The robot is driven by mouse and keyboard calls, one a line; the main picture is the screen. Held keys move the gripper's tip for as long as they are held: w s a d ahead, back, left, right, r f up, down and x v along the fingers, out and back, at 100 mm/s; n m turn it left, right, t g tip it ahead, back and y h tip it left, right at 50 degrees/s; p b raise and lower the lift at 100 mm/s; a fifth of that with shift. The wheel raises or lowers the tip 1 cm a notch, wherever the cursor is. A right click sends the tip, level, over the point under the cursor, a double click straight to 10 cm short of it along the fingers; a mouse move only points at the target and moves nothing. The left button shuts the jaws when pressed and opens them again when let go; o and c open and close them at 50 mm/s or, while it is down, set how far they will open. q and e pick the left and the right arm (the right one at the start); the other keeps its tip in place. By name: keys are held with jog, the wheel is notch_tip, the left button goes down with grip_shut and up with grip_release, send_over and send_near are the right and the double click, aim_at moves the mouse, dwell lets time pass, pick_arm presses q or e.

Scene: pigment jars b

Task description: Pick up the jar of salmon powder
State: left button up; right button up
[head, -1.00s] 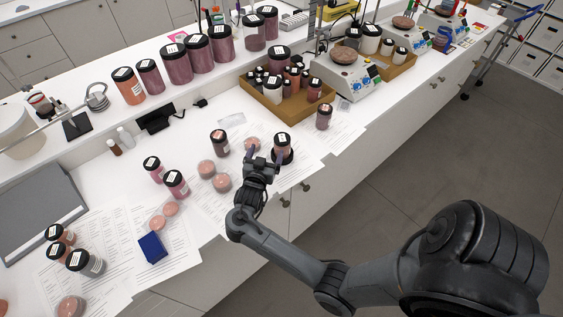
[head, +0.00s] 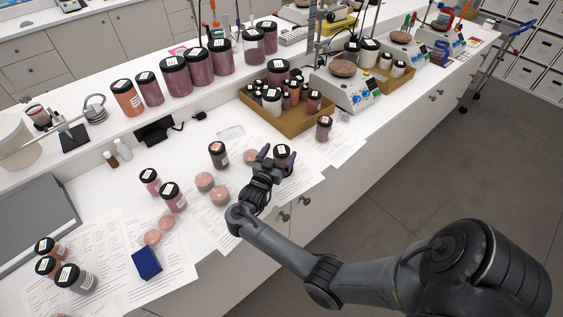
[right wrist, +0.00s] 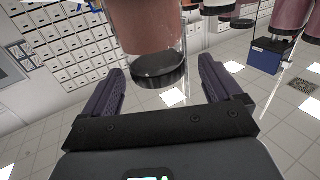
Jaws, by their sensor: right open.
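A small jar with a black lid and white label (head: 282,151) stands on the papers near the counter's front edge. Its powder looks salmon-brown in the right wrist view (right wrist: 150,28), where the jar appears upside down. My right gripper (head: 277,157) is open at this jar, its two fingers on either side of it. In the right wrist view the open fingers (right wrist: 161,68) flank the black lid; I cannot tell whether they touch it. In the head view the fingers and hand hide the jar's lower part. My left gripper is not in view.
A similar brownish jar (head: 218,155) and a pink dish (head: 251,157) stand left of the gripper. Another jar (head: 324,128) stands to the right. A cardboard tray of jars (head: 297,125) is behind.

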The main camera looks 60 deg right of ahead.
aim_at(283, 146)
jog(key=shift+w+d, duration=0.2)
jog(key=shift+d, duration=1.7)
jog(key=c, duration=1.6)
jog(key=shift+c, duration=0.2)
